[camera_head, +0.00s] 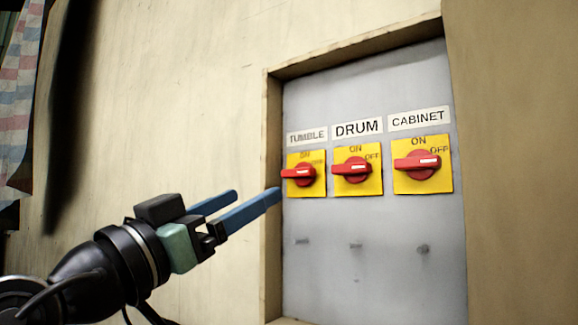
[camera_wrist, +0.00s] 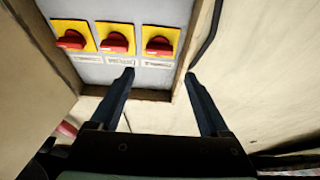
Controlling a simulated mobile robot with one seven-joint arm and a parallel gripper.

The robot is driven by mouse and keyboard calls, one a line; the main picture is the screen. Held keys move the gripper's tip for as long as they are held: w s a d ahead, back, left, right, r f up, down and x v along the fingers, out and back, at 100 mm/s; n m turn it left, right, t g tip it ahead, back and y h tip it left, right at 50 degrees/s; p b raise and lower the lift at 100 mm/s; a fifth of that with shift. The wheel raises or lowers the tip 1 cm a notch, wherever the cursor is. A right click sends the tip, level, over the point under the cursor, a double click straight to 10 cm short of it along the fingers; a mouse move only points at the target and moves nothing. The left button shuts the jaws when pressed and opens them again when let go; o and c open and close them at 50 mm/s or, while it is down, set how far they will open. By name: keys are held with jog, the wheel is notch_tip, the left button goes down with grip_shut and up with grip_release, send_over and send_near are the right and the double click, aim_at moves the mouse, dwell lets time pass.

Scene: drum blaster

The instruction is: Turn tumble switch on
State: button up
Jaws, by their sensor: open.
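The tumble switch (camera_head: 299,174) is a red rotary knob on a yellow plate, leftmost of three on a grey panel (camera_head: 375,260), under the label TUMBLE (camera_head: 307,136). Its handle lies roughly horizontal. In the wrist view the picture is turned over, and the tumble switch (camera_wrist: 158,45) is the rightmost of the three. My gripper (camera_head: 256,202) is open and empty, with two blue fingers. It is to the left of and below the tumble switch in the head view, apart from it. In the wrist view my gripper (camera_wrist: 160,80) has its fingers spread, with the switch beyond them.
The drum switch (camera_head: 352,170) and cabinet switch (camera_head: 418,165) sit right of the tumble switch, also with horizontal handles. The panel is recessed in a beige wall frame (camera_head: 272,235), whose left edge is close to the tumble switch. A checked cloth (camera_head: 17,100) hangs at far left.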

aim_at(294, 171)
jog(key=p+x, duration=0.2)
jog(key=x, duration=0.3)
jog(key=p+x, duration=0.3)
jog(key=x, duration=0.1)
jog(key=shift+w+d+r, duration=0.2)
jog(key=shift+r, duration=0.2)
jog(key=shift+w+d+r+p, duration=0.1)
jog(key=shift+w+d+p, duration=0.2)
jog(key=shift+w+p, duration=0.15)
jog(key=shift+s, duration=0.1)
jog(key=c, duration=1.1)
